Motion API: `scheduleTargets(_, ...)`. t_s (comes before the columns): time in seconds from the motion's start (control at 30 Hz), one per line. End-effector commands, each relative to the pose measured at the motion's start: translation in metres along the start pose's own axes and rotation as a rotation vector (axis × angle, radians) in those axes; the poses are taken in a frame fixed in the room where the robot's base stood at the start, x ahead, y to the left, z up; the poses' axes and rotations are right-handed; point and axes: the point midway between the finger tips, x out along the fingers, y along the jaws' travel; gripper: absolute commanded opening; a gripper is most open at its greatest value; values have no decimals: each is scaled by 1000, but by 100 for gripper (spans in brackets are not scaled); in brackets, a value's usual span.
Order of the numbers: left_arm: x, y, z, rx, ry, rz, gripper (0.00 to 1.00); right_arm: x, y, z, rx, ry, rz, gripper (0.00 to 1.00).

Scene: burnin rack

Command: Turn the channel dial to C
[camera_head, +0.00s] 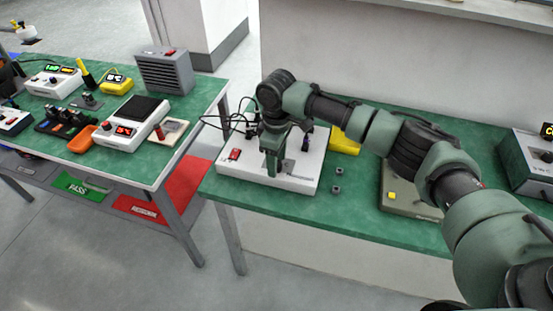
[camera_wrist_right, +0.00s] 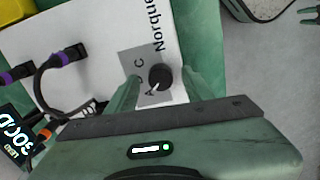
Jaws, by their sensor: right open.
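The channel dial (camera_wrist_right: 160,77) is a small round black knob on a grey label plate (camera_wrist_right: 128,66) of a white unit (camera_wrist_right: 85,30). The letters C and A show beside the dial on the plate; the mark between them is hard to read. The dial's pointer seems to face A, but it is small. My right gripper (camera_wrist_right: 161,88) is open, with one finger on each side of the dial; I cannot tell whether they touch it. In the head view my right gripper (camera_head: 275,158) points down over the white unit (camera_head: 230,170) and hides the dial.
Black cables with purple plugs (camera_wrist_right: 70,55) run from the white unit close to the gripper. Two small grey nuts (camera_head: 336,188) lie on the green bench (camera_head: 300,205) to the right. A grey-beige box (camera_head: 398,208) with a yellow button stands farther right. Another bench stands left.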

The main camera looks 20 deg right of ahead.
Motion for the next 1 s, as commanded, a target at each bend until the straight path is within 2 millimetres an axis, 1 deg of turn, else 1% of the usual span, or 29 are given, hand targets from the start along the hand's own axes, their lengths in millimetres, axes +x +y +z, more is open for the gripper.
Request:
scheduleTargets(0.27,0,-1,-4,0,5,-1,36,4,0,0,0,1,1,51)
scheduleTargets(0.3,0,-1,-4,0,5,-1,36,3,0,0,0,1,1,49)
scheduleTargets(0.37,0,-1,-4,0,5,-1,36,3,0,0,0,1,1,32)
scheduleTargets(0.4,0,-1,-4,0,6,-1,36,3,0,0,0,1,1,21)
scheduleTargets(0.47,0,-1,-5,0,6,-1,36,3,0,0,0,1,0,4)
scheduleTargets(0.5,0,-1,-5,0,7,-1,36,3,0,0,0,1,1,0)
scheduleTargets(0.77,-6,-1,-6,1,8,0,36,1,0,0,20,0,0,0)
scheduleTargets(0.87,-13,-1,-6,1,8,0,36,0,0,0,51,1,-1,0)
scheduleTargets(1.0,-29,-1,-8,1,8,0,36,-2,-1,0,127,0,-3,0)
